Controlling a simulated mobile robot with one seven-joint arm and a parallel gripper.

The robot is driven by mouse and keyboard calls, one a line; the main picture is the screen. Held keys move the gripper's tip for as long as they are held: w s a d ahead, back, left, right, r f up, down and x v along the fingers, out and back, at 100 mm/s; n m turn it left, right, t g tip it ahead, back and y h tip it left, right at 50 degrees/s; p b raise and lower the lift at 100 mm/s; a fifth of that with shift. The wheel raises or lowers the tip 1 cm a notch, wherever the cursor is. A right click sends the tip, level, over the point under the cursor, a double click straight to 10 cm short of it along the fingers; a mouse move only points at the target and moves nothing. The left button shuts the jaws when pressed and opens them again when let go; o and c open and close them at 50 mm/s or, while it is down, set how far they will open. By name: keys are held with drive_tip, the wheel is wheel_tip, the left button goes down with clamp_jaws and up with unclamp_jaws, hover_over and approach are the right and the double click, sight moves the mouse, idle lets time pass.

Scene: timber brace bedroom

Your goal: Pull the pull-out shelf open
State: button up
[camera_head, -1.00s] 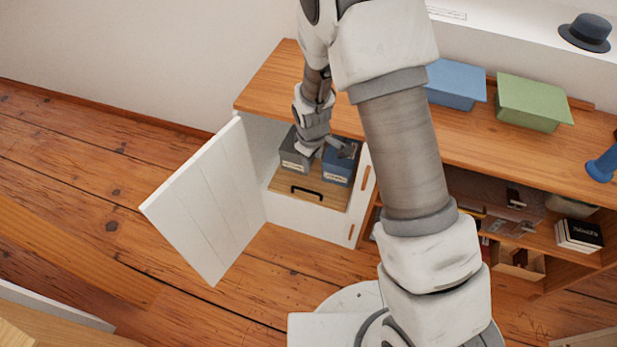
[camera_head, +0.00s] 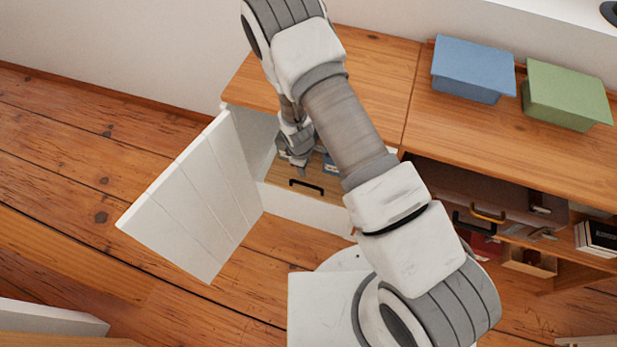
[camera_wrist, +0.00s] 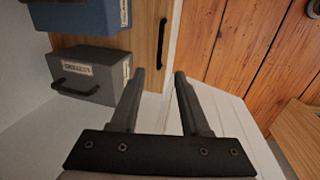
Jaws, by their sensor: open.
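The pull-out shelf (camera_head: 275,172) is a wooden board with a black bar handle (camera_head: 306,187), inside the white cabinet whose door stands open. In the wrist view the shelf (camera_wrist: 146,50) shows with its handle (camera_wrist: 162,42) running upright in the picture. My gripper (camera_head: 300,163) is over the shelf, close behind the handle. In the wrist view my gripper (camera_wrist: 166,75) is open, with nothing between its fingers; the handle is beyond the tips and apart from them. A grey labelled box (camera_wrist: 88,75) and a blue box (camera_wrist: 80,12) stand on the shelf. My arm hides part of the cabinet in the head view.
The open white door (camera_head: 200,195) stands left of the cabinet. Wooden floor (camera_head: 265,255) lies clear in front of the shelf. A blue bin (camera_head: 473,70) and a green bin (camera_head: 566,95) stand on the wooden top, right of my arm.

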sight(309, 185)
drive_tip(key=w+f+b, duration=0.1)
drive_tip(key=f, duration=0.4)
drive_tip(key=w+f+b, duration=0.1)
drive_tip(key=f+b, duration=0.1)
drive_tip(key=f, duration=0.4)
drive_tip(key=w+d+f+b, duration=0.1)
drive_tip(key=f, duration=0.5)
drive_tip(key=shift+d, duration=0.1)
clamp_jaws()
idle(0.8)
